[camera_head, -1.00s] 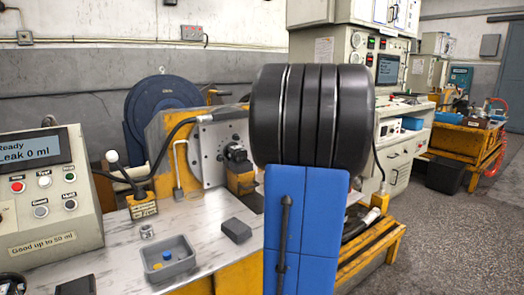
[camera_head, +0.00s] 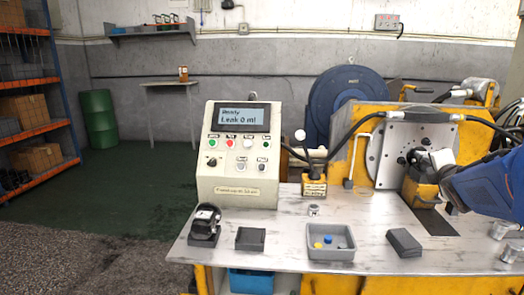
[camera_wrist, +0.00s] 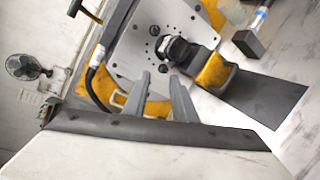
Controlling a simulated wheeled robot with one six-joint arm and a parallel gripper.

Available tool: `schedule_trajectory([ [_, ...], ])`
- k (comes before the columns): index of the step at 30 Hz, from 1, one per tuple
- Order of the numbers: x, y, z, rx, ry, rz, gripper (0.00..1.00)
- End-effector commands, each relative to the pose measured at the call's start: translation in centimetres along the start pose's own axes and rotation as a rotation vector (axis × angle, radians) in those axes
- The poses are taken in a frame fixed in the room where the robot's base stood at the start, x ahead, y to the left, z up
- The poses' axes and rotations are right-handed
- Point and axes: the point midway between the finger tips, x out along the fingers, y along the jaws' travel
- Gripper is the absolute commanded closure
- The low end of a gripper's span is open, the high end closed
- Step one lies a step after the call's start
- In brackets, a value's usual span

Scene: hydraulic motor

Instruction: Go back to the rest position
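My gripper (camera_wrist: 161,78) shows in the wrist view as two grey fingers with a gap between them, open and with nothing between the tips. Beyond it, a black motor-like part (camera_wrist: 178,48) sits against the grey mounting plate (camera_wrist: 140,52), above a yellow block (camera_wrist: 214,73). In the head view my blue arm reaches in from the right edge, and its white end is in front of the yellow block (camera_head: 420,190). It partly hides the black part there. The gripper fingers cannot be made out in the head view.
The bench (camera_head: 285,240) carries a control box (camera_head: 240,190) reading "Leak 0 ml", a grey tray (camera_head: 332,254) with blue and yellow pieces, dark blocks (camera_head: 404,243) and a black gauge-like item (camera_head: 205,222). Open floor lies left.

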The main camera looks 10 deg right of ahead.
Motion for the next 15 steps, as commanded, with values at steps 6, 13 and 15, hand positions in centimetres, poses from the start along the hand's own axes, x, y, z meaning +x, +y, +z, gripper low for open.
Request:
schedule_trajectory([
  [6,-4.4,-0.7,-5.7,0.381,0.003,-0.149,0.75],
  [13,-10.4,-3.2,-12.0,0.774,-0.002,-0.347,0.75],
  [15,-12.6,-4.2,-13.9,0.888,-0.007,-0.418,0.75],
])
